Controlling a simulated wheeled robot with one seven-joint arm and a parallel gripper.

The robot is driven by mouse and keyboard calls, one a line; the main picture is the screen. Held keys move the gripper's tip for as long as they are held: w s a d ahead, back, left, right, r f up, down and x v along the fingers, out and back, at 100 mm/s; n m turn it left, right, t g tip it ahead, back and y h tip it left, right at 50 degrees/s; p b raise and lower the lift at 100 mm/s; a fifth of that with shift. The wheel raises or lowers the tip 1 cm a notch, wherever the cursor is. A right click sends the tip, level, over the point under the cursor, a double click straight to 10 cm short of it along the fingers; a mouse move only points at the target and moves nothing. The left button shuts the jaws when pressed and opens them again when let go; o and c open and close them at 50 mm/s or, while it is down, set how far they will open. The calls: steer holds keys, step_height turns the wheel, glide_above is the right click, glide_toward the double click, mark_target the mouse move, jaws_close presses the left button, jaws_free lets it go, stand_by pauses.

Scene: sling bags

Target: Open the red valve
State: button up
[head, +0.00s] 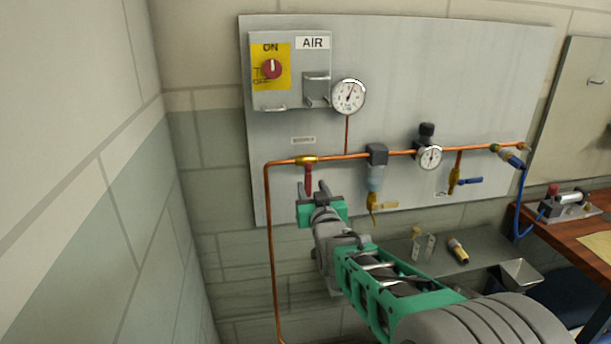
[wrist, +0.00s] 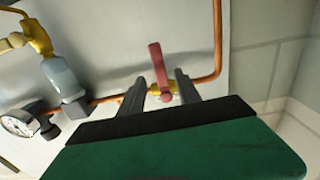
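The red valve handle (head: 308,178) hangs straight down from a brass valve body (head: 306,160) on the copper pipe at the left of the wall panel. In the wrist view, which looks upside down, the red handle (wrist: 158,62) points up from the brass body (wrist: 160,92). My gripper (head: 312,187) is open, just in front of the handle's lower part. In the wrist view the two fingers of my gripper (wrist: 160,80) appear on either side of the handle, with gaps. I cannot tell how far the fingertips are from the panel.
The copper pipe (head: 268,230) drops beside the panel's left edge. Right of the valve are a filter (head: 376,178), a small gauge (head: 430,157) and a blue-handled valve (head: 468,181). A grey shelf (head: 400,248) and a wooden bench (head: 598,226) are lower right.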

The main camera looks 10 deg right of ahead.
mark_target(308, 180)
steer(key=w+p, duration=0.1)
steer(key=w, duration=0.6)
steer(key=shift+w+p, duration=0.25)
steer(key=shift+p, duration=0.05)
jaws_close()
stand_by(1.0)
